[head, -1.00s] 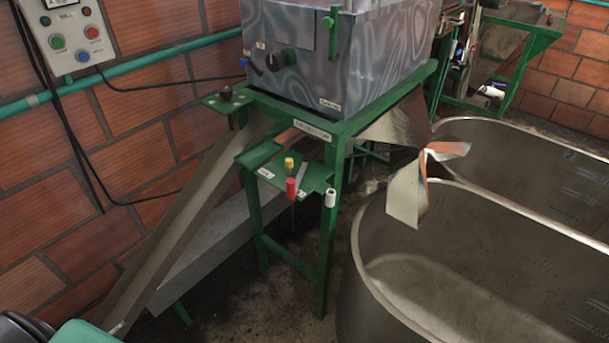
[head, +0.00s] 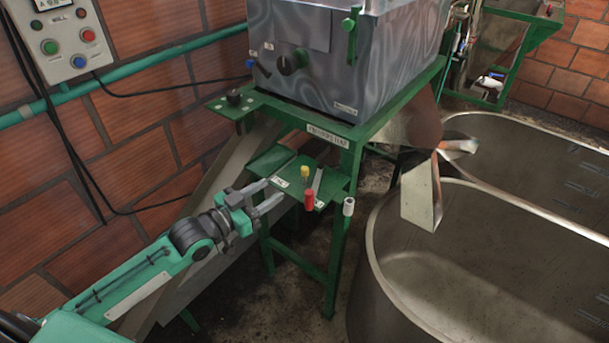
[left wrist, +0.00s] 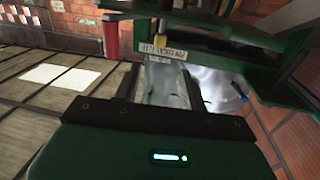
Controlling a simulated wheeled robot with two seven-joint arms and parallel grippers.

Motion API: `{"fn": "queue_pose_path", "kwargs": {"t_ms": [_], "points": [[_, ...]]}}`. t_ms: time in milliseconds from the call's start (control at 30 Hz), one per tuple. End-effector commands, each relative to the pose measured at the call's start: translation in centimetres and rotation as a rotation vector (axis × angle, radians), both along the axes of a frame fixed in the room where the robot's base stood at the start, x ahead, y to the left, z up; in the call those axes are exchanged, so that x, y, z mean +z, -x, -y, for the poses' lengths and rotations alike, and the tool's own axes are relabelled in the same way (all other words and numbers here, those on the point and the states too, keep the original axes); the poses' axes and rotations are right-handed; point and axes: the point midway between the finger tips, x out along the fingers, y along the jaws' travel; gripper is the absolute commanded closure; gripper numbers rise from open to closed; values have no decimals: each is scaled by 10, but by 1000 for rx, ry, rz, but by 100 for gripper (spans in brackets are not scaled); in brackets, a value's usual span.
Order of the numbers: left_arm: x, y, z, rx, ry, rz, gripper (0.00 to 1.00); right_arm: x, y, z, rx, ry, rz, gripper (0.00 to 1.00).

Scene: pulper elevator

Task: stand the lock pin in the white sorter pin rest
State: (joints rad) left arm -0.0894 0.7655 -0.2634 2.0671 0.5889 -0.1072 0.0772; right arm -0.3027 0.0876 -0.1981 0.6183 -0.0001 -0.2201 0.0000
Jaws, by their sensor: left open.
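A yellow-topped piece (head: 305,172), which looks like the lock pin, stands on the small green shelf (head: 326,184) of the machine stand. A red cylinder (head: 309,199) hangs at the shelf's front edge. A white cylinder (head: 348,206), likely the white sorter pin rest, sits on the right at the stand's leg. My left gripper (head: 273,190) is open and empty, left of the shelf and apart from the yellow piece. My right gripper is not in view.
The grey metal machine (head: 310,70) stands above the shelf. A sloping chute (head: 225,175) runs down left behind my left arm. A large metal tank (head: 385,290) is at the right. A control box (head: 60,38) hangs on the brick wall.

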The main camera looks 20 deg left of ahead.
Motion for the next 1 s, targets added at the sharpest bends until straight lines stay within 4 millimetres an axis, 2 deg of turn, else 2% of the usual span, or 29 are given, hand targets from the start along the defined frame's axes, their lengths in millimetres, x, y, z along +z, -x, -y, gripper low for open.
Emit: {"fn": "queue_pose_path", "kwargs": {"t_ms": [400,667,900,1000], "points": [[2,-54,29,2,0,0,58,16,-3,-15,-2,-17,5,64],[1,-67,37,1,0,-1,58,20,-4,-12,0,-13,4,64],[3,-95,53,1,0,-1,58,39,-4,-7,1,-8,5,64],[1,-104,59,1,-1,0,58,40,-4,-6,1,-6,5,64]]}}
